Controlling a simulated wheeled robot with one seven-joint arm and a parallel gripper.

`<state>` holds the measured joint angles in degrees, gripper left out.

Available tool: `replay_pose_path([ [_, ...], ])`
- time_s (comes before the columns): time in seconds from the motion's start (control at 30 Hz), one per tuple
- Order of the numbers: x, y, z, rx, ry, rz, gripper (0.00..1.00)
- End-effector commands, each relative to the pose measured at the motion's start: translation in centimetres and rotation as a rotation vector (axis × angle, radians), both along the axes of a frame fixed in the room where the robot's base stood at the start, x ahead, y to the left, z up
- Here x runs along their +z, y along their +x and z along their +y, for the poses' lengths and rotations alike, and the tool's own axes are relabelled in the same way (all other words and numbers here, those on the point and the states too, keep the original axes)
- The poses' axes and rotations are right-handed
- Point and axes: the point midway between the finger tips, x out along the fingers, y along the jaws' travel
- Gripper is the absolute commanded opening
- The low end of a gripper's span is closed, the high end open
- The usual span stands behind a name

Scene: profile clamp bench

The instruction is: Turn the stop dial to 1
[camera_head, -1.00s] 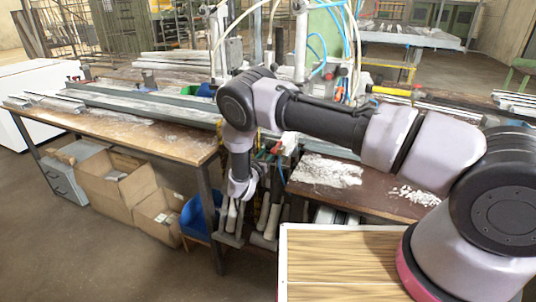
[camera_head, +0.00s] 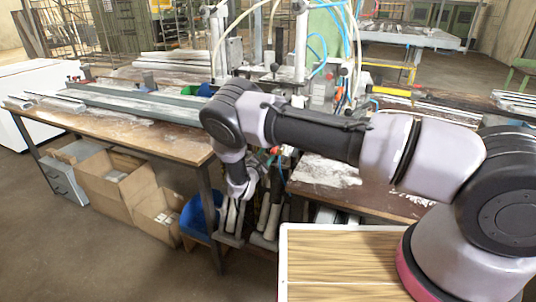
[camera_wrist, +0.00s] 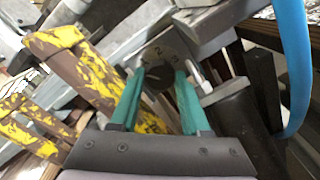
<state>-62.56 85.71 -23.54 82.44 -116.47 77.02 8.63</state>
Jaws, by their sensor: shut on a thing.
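The stop dial (camera_wrist: 163,52) is a round grey disc with dark numerals in the wrist view; a 2 and a 3 can be made out near its far edge. My gripper (camera_wrist: 159,75) has two teal fingers, one on each side of the dial's dark middle knob, and is shut on it. The fingers hide the sides of the dial. Which number the dial is set to cannot be told. In the camera_head view the dial and the fingers are hidden behind my arm, which bends down at the bench's machine.
Yellow, worn metal bars (camera_wrist: 107,85) lie left of the dial and a blue hose (camera_wrist: 294,60) runs at right. A wooden bench (camera_head: 150,138) with metal profiles stands left of my arm. Cardboard boxes (camera_head: 113,190) and a blue bin (camera_head: 196,222) are below.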

Motion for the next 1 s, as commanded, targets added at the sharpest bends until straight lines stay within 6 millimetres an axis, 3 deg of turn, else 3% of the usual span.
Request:
replay_pose_path([
  [0.3,-0.01,-0.04,0.04,0.001,0.123,-0.045,0.00],
  [0.87,-0.04,-0.06,0.05,0.001,0.151,-0.054,0.00],
  [0.9,-0.04,-0.06,0.03,0.001,0.151,-0.054,0.54],
  [0.93,-0.04,-0.06,0.05,0.001,0.151,-0.054,0.59],
  [1.0,-0.04,-0.05,0.03,0.001,0.151,-0.054,0.59],
])
